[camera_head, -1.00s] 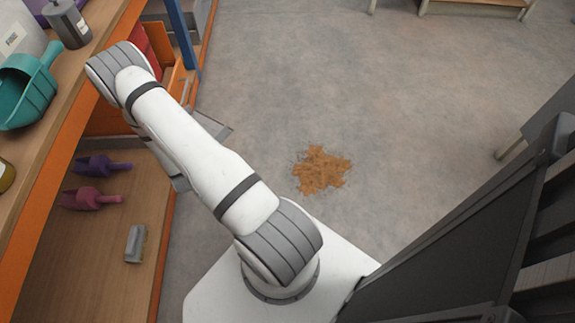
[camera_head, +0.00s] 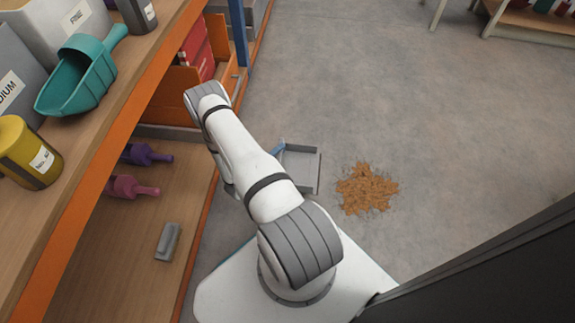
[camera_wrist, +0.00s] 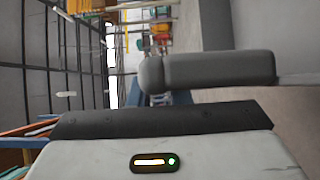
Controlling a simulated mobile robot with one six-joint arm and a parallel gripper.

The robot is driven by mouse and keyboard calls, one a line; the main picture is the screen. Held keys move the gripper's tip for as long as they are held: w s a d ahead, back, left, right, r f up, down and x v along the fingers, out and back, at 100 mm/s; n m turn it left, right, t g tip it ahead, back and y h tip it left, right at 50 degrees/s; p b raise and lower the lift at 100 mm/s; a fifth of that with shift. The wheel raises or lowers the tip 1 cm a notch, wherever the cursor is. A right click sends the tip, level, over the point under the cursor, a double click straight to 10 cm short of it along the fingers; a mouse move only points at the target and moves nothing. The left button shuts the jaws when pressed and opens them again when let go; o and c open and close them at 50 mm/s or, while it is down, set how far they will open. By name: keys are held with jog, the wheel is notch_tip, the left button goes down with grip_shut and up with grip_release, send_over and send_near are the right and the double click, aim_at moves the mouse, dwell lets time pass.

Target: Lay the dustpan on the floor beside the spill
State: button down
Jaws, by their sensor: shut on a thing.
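The spill (camera_head: 367,189) is a ragged orange-brown patch on the grey floor, right of my arm in the head view. The dustpan (camera_head: 302,166) is a grey pan with a blue part, showing just left of the spill and partly hidden behind my arm. A narrow strip of floor shows between pan and spill. I cannot tell whether the pan touches the floor. My gripper (camera_wrist: 200,90) shows close up in the wrist view, shut on the dustpan; a bit of blue shows by it. The grip itself is hidden by my arm in the head view.
An orange-edged shelf (camera_head: 95,195) runs along the left, with a teal scoop (camera_head: 77,82), a yellow canister (camera_head: 28,152), purple and pink scoops, and a grey brush-like block (camera_head: 168,241). A low table (camera_head: 530,22) stands at the far right. The floor beyond the spill is clear.

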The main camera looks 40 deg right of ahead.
notch_tip(320, 180, down, 8)
jog(key=b, duration=0.3)
jog(key=shift+r, duration=0.1)
jog(key=c, duration=1.3)
grip_release()
jog(key=shift+c, duration=0.2)
